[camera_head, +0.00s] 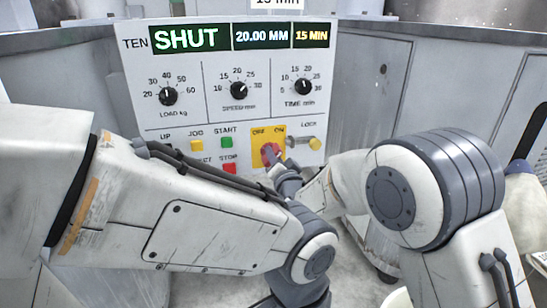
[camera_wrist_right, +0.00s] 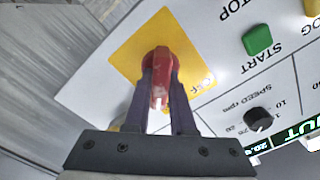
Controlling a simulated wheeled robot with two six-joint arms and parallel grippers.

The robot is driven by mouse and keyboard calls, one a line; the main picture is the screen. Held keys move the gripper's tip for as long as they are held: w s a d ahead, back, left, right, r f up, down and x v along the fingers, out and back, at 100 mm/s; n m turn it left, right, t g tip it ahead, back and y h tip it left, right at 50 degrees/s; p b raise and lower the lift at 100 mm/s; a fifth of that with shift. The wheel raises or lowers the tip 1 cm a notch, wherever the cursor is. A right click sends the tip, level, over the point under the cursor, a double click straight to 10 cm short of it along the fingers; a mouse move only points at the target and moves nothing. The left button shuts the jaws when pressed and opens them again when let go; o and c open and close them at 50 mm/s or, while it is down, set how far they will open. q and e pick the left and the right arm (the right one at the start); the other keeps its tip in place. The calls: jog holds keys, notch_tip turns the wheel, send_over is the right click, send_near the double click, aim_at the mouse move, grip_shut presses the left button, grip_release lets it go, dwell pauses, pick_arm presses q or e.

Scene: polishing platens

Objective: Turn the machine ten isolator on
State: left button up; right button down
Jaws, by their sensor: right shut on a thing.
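The machine's panel (camera_head: 180,120) is marked TEN. Its isolator is a red handle (camera_head: 267,150) on a yellow plate (camera_head: 256,136) with OFF at upper left and ON at upper right. My right gripper (camera_head: 274,164) is at the handle. In the right wrist view, the two dark fingers of my right gripper (camera_wrist_right: 160,82) stand on either side of the red handle (camera_wrist_right: 158,62), shut on it. The yellow plate (camera_wrist_right: 125,50) is behind, with part of the OFF label showing. The handle's exact angle is hard to tell. My left gripper is out of view.
The panel's display (camera_head: 185,38) reads SHUT, 20.00 MM and 15 MIN. Green START (camera_head: 227,143) and red STOP (camera_head: 229,168) buttons sit left of the isolator. A brass-coloured lock piece (camera_head: 303,142) is close on its right. Three dials are above. My left arm crosses the panel's lower part.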

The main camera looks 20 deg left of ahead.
jog(key=shift+f, duration=0.1)
dwell(0.4)
jog(key=c, duration=0.8)
grip_release()
jog(key=shift+o, duration=0.2)
jog(key=shift+s, duration=0.1)
jog(key=shift+s+d, duration=0.25)
jog(key=p+v, duration=0.3)
jog(key=v, duration=0.6)
jog(key=shift+s+d, duration=0.15)
jog(key=shift+s, duration=0.1)
jog(key=shift+d, duration=0.1)
